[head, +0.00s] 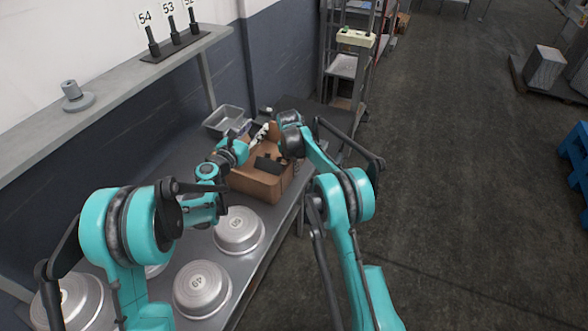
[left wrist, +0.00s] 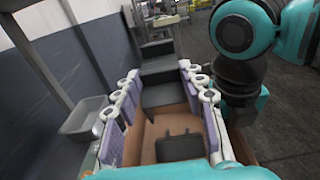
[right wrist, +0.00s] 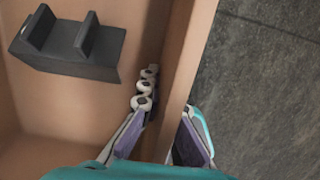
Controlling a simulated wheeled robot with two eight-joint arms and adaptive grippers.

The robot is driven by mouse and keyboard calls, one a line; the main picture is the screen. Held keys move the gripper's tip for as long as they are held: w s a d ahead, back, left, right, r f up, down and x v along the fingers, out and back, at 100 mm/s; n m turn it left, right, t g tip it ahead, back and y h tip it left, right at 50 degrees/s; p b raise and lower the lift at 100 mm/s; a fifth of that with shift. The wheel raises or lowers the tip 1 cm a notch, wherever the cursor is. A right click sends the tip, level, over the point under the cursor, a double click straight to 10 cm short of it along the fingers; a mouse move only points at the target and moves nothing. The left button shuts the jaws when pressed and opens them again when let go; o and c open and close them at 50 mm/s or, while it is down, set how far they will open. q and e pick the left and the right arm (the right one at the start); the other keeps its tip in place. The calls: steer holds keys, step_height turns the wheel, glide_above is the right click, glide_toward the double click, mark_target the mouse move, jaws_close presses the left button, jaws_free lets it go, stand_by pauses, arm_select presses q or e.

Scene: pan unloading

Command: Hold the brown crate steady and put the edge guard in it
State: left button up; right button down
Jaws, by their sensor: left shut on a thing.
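The brown crate (head: 262,187) stands open on the bench. My left gripper (head: 260,134) is above its far part. In the left wrist view its two white-and-purple fingers stand wide apart, closed on the sides of a dark grey edge guard (left wrist: 166,94). My right gripper (right wrist: 168,122) straddles the crate's side wall, one finger inside and one outside, and appears closed on it.
A grey metal tray (head: 224,119) stands behind the crate. Several round metal pans (head: 238,230) lie upside down on the bench nearer me. A shelf (head: 120,82) runs along the wall. Open floor lies to the right, beyond the bench edge.

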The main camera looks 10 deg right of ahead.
arm_select(q)
step_height(320, 180, down, 12)
steer(key=shift+r, duration=0.2)
stand_by(1.1)
steer(key=o, duration=1.3)
steer(key=shift+c, duration=0.2)
arm_select(e)
steer(key=c, duration=1.6)
jaws_free()
steer(key=shift+c, duration=0.2)
arm_select(q)
steer(key=v, duration=0.7)
steer(key=shift+s+a, duration=0.15)
steer(key=shift+s, duration=0.05)
arm_select(e)
steer(key=shift+r, duration=0.1)
